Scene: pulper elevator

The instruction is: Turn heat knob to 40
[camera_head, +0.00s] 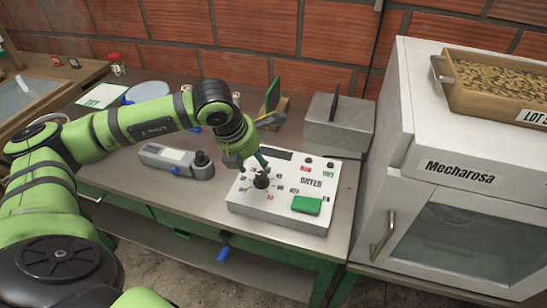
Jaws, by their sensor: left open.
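The heat knob (261,181) is a small black dial on the left part of a white control box (277,213) marked "DRYER". Small marks ring the dial, too small to read. My left gripper (258,167) comes down over the box from the upper left, with its dark fingers open just above or around the knob; I cannot tell whether they touch it. The gripper hides part of the dial's upper side. A green button (307,205) and small red and green labels are on the same panel. My right gripper is not in view.
A grey handheld meter (176,160) lies left of the box. A grey metal box (338,123) stands behind it. A white Mechoarosa cabinet (450,170) with a tray of beans (500,82) on top stands at the right. A brick wall closes off the back.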

